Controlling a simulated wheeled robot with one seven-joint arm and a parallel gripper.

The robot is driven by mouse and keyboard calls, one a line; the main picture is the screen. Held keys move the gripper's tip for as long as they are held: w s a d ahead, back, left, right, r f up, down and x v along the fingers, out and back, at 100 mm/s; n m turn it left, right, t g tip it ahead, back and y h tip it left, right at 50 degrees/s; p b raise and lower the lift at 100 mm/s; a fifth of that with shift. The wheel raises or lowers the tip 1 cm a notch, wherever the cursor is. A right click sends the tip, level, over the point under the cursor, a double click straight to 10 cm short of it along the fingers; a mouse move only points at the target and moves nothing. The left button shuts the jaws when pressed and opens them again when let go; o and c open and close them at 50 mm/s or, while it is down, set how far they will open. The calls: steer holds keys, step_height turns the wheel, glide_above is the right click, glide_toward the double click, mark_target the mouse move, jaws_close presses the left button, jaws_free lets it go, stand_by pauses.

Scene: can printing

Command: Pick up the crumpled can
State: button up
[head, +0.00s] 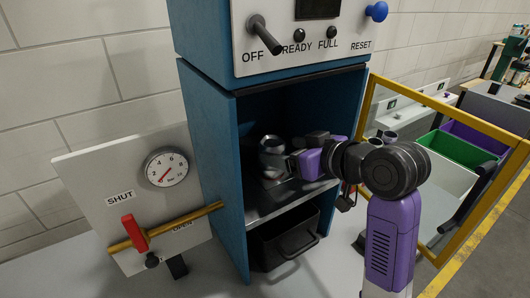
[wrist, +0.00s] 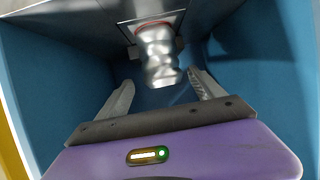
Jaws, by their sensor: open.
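The crumpled can (head: 271,150) is silver and dented. It stands inside the open bay of the blue machine (head: 211,160). In the wrist view the can (wrist: 159,60) shows a wavy, crushed body with a reddish ring near one end. My gripper (head: 286,163) reaches into the bay from the right, close beside the can. In the wrist view my gripper (wrist: 160,85) is open, its two fingers apart with the can ahead and between their lines. The fingertips do not appear to touch it. In the head view the fingers are partly hidden.
The bay's blue walls (wrist: 38,80) stand close on both sides. A dark drawer (head: 285,240) sits below the metal shelf (head: 290,200). A panel with a gauge (head: 167,169) and red valve handle (head: 134,232) is at left. A yellow-framed door (head: 455,110) stands open at right.

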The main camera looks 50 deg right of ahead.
steer(key=shift+b+x, duration=0.7)
steer(key=shift+x, duration=0.45)
steer(key=shift+w, duration=0.35)
steer(key=shift+p+x, duration=0.75)
steer(key=shift+x, duration=1.5)
steer(key=shift+a, duration=0.15)
steer(key=c, duration=1.4)
steer(key=shift+r, duration=0.15)
